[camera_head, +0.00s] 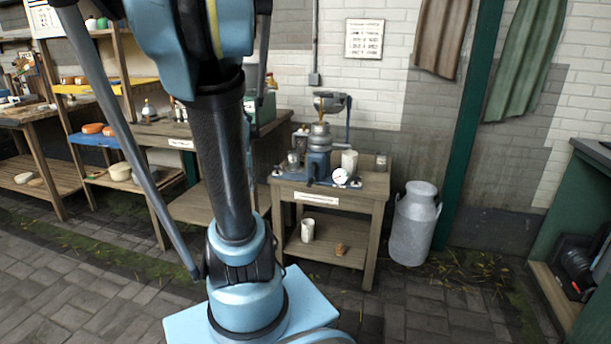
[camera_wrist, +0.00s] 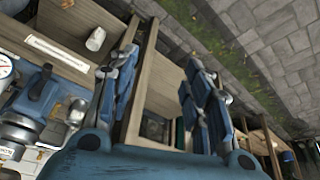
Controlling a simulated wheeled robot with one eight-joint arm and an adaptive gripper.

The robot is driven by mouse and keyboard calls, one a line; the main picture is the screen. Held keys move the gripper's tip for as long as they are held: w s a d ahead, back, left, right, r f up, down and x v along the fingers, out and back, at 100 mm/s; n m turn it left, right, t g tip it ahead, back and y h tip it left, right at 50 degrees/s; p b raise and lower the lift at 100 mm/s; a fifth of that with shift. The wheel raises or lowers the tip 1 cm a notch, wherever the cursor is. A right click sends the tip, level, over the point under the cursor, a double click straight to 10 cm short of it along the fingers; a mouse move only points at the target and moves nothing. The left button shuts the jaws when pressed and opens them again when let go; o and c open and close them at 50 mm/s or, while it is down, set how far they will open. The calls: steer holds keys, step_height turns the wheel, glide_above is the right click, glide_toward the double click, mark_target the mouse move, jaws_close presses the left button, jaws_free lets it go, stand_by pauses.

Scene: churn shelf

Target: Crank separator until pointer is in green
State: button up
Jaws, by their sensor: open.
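In the wrist view, the separator (camera_wrist: 40,95) lies at the left, and the gauge (camera_wrist: 4,67) is cut by the left edge. My gripper (camera_wrist: 160,75) is open and empty in the wrist view, apart from the separator and crank.
The wooden stand (camera_head: 347,203) holds a white cup (camera_head: 307,230) on its lower shelf. A grey milk can (camera_head: 414,224) stands on its right. A green post (camera_head: 463,130) rises behind, and a green cabinet (camera_head: 575,190) is at far right. Paving in front is open.

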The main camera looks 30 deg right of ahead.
steer(key=w+d+f+m+h, duration=0.15)
steer(key=w+d, duration=0.25)
steer(key=d, duration=0.4)
steer(key=w+d+f+m, duration=0.15)
steer(key=w+d, duration=0.25)
steer(key=d, duration=0.5)
steer(key=m+h, duration=0.2)
steer(key=m, duration=0.1)
glide_toward(310, 181)
step_height(310, 181, down, 2)
steer(key=shift+t, duration=0.4)
steer(key=shift+d+x, duration=0.15)
steer(key=shift+x, duration=2.05)
steer(key=shift+d+x, duration=0.15)
steer(key=shift+x, duration=2.05)
steer(key=shift+w+d+f, duration=0.1)
steer(key=shift+d, duration=0.05)
jaws_close()
